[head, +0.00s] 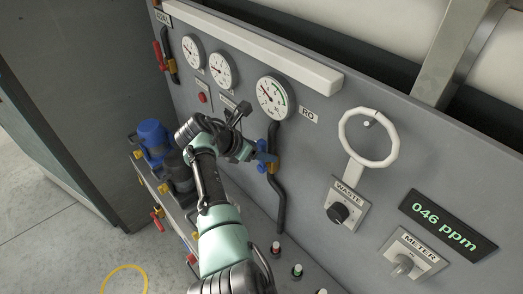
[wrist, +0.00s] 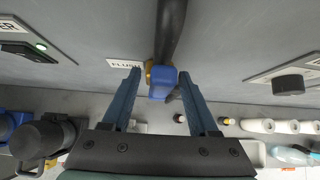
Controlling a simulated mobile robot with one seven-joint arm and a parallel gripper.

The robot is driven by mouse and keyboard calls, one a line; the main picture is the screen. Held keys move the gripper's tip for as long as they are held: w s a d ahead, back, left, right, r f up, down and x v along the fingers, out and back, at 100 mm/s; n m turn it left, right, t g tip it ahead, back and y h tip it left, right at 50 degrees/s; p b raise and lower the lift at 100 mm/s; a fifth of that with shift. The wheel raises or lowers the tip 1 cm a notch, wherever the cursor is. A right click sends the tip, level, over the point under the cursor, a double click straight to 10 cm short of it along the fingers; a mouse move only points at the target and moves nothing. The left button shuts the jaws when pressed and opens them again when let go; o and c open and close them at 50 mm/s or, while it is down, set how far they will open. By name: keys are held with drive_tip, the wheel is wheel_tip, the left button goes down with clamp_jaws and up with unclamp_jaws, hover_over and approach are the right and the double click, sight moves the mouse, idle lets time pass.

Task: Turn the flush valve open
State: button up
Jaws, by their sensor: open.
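The flush valve is a blue handle (wrist: 158,83) on a brass fitting on a dark vertical pipe, beside the FLUSH label (wrist: 124,64) in the wrist view. In the head view its brass fitting (head: 273,166) shows below the large gauge, partly covered by my gripper. My gripper (wrist: 159,72) is open, with one blue finger on each side of the handle. A narrow gap shows on the handle's left and a little room on its right; I cannot tell whether either finger touches it. In the head view my gripper (head: 258,158) reaches the panel from the left.
Gauges (head: 273,97) line the panel above. To the right are the WASTE knob (head: 339,213), a white ring (head: 369,137), the METER knob (head: 402,263) and a display (head: 448,225) reading 046 ppm. A blue pump (head: 153,140) stands left of my arm.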

drive_tip(key=shift+a+r, duration=0.1)
drive_tip(key=b+v, duration=0.2)
drive_tip(key=v, duration=1)
drive_tip(key=shift+s+a+r, duration=0.2)
drive_tip(key=shift+s+a, duration=0.05)
wheel_tip(320, 180, up, 19)
drive_tip(key=w+m+t+y+b, duration=0.1)
drive_tip(key=m+t+y+b, duration=0.2)
drive_tip(key=m+t+y, duration=0.65)
drive_tip(key=s+d+r+m+t+h, duration=0.1)
drive_tip(key=s+d+r+m+t, duration=0.2)
drive_tip(key=s+r+m+t, duration=0.1)
drive_tip(key=s+d+r+m+t+h+b, duration=0.1)
drive_tip(key=s+d+r+m+t, duration=0.2)
drive_tip(key=s+r+m, duration=0.4)
drive_tip(key=s+d+r+m+t+h, duration=0.1)
drive_tip(key=s+d+r+m+t, duration=0.3)
drive_tip(key=s+r, duration=0.5)
drive_tip(key=shift+s+m+t, duration=0.35)
drive_tip(key=shift+s+m, duration=0.05)
drive_tip(key=shift+m, duration=0.85)
drive_tip(key=shift+a, duration=0.1)
